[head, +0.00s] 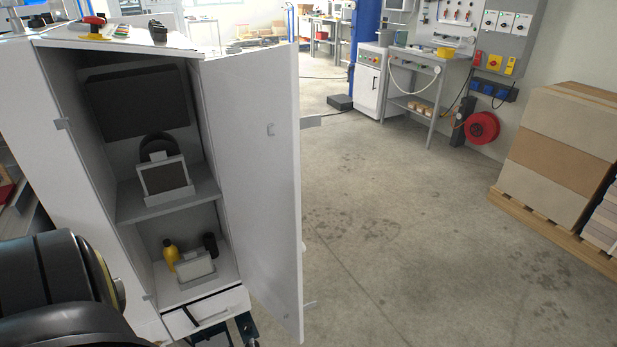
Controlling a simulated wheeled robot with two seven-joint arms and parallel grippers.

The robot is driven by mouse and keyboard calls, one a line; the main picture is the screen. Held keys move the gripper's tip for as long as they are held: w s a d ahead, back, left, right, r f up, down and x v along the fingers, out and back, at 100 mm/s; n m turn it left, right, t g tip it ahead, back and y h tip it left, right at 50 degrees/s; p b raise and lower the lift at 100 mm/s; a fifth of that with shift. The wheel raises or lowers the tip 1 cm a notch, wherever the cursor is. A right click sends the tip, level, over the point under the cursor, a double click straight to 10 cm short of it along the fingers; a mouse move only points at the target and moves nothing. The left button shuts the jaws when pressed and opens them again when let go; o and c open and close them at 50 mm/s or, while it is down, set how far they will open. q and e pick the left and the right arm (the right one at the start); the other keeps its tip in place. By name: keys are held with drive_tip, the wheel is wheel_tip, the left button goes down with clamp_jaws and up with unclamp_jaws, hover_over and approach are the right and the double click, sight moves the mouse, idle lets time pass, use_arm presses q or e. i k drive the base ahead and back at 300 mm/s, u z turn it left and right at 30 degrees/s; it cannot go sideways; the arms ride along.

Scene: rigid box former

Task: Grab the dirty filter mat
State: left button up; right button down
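A light-framed pad with a dark grey-brown face (166,178) stands tilted on the middle shelf of an open white cabinet; it looks like the dirty filter mat. A dark round part (157,147) is behind it, partly hidden. A similar holder with a pale face (195,267) stands on the lower shelf. Neither of my grippers shows in the head view. A dark link of my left arm fills the lower left corner and covers part of the cabinet's front left side.
The cabinet door (255,180) stands open on the right. A yellow bottle (171,254) and a black object (210,245) stand on the lower shelf. Tools (93,27) lie on the cabinet top. Stacked boxes (560,150) stand at far right; the floor between is clear.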

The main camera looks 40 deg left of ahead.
sight(163, 174)
drive_tip(key=i, duration=1.75)
drive_tip(key=u, duration=3.35)
drive_tip(key=i, duration=0.5)
drive_tip(key=u, duration=0.05)
drive_tip(key=k, duration=0.5)
drive_tip(key=u, duration=0.4)
drive_tip(key=i, duration=0.85)
drive_tip(key=z, duration=0.4)
